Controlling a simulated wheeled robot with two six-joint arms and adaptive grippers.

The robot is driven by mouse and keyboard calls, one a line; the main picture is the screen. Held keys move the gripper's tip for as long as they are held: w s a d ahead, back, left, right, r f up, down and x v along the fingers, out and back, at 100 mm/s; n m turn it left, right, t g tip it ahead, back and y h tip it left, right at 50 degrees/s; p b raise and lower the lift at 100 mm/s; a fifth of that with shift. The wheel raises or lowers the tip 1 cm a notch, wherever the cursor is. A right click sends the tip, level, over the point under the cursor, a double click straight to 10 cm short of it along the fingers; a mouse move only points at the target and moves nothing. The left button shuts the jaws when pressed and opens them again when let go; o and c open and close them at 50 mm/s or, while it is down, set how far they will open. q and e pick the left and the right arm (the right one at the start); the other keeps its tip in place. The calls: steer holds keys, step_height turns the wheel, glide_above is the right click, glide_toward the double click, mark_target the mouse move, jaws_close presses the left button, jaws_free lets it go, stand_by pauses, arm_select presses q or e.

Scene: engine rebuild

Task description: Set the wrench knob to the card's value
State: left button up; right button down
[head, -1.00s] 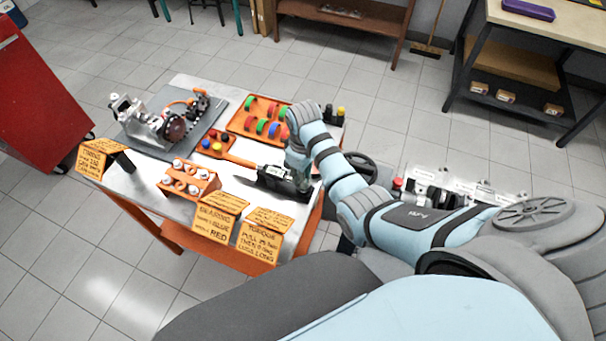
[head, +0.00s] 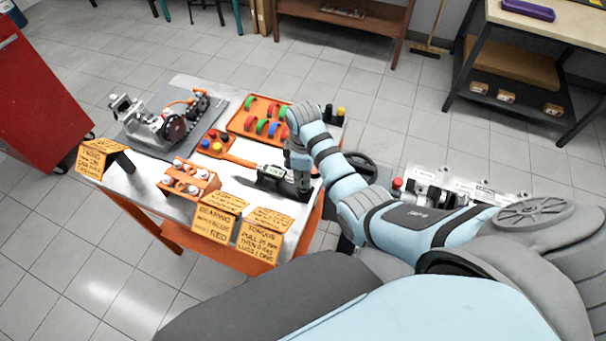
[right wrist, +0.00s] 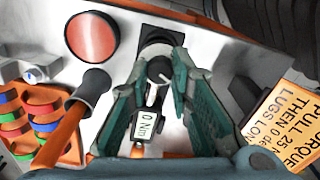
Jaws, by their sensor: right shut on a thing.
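My right gripper (head: 302,192) is over the right end of the table, at the black end of the torque wrench (head: 272,175). In the right wrist view its teal fingers (right wrist: 158,68) are shut on the wrench knob (right wrist: 158,72), a grey round piece with a light mark. The wrench's small display (right wrist: 145,122) reads "0 Nm". The torque card (head: 262,236) is an orange sign on the table's front edge. It also shows in the right wrist view (right wrist: 285,120), partly cut off, reading "PULL 25". My left gripper is out of view.
An orange tray of coloured rings (head: 247,133), an engine part on a grey mat (head: 145,112) and an orange rack (head: 190,178) share the table. A bearing card (head: 216,222) stands beside the torque card. A round red piece (right wrist: 92,38) lies near the fingers.

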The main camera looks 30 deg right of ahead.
steer(key=shift+n, duration=1.1)
steer(key=c, duration=1.4)
jaws_free()
steer(key=shift+c, duration=0.2)
steer(key=shift+r, duration=0.1)
step_height(320, 180, up, 7)
steer(key=shift+r, duration=0.2)
